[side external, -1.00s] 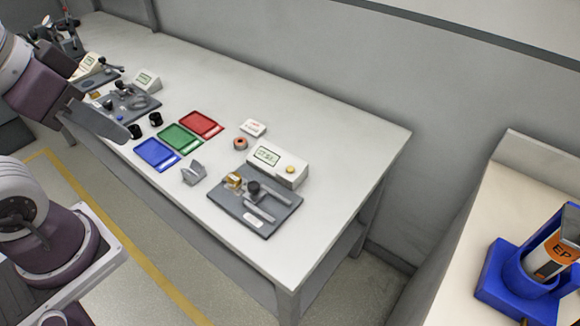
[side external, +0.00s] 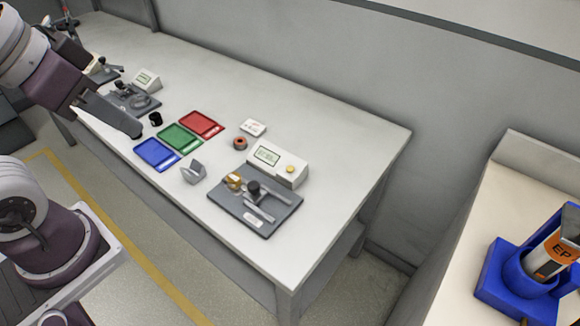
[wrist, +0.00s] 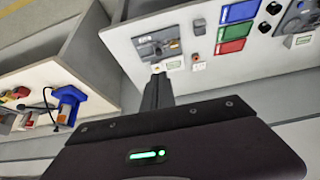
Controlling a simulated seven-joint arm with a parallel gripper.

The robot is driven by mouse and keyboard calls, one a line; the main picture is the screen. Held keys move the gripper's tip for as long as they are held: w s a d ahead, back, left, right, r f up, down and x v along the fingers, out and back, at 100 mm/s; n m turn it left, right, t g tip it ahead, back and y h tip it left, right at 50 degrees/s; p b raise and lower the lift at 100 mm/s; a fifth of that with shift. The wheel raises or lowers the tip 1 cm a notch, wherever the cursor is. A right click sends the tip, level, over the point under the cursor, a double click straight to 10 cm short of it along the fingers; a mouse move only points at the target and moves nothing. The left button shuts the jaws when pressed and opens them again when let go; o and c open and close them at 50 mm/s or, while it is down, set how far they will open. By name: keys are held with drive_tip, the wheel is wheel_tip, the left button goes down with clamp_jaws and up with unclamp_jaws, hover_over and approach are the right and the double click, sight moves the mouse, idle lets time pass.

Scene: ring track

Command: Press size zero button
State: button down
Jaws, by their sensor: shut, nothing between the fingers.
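A white readout box (side external: 277,165) with a green display and a round yellow button (side external: 290,169) stands on the right half of the table, behind a grey gauge plate (side external: 255,202). The box (wrist: 174,63) and yellow button (wrist: 156,69) also show in the wrist view, just beyond my fingertips. I cannot read any label on the button. My gripper (side external: 138,132) is shut and empty above the table's left front part, well left of the box. In the wrist view, the closed fingers (wrist: 158,80) point toward the box without visible contact.
Blue (side external: 156,154), green (side external: 180,138) and red (side external: 202,124) trays lie mid-table. A grey bracket (side external: 193,172), a small reddish ring (side external: 240,143) and a white labelled block (side external: 253,128) lie nearby. A second readout box (side external: 147,80) stands further left. The table's right end is clear.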

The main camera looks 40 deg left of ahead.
drive_tip(key=w+d+f+m, duration=0.1)
drive_tip(key=w, duration=0.7)
drive_tip(key=m+t+y, duration=0.1)
drive_tip(key=m+t, duration=0.2)
drive_tip(key=m, duration=0.4)
hover_over(288, 171)
wheel_tip(288, 171, down, 17)
drive_tip(key=shift+r, duration=0.1)
drive_tip(key=shift+n, duration=0.3)
drive_tip(key=shift+f, duration=4.4)
drive_tip(key=shift+f, duration=0.4)
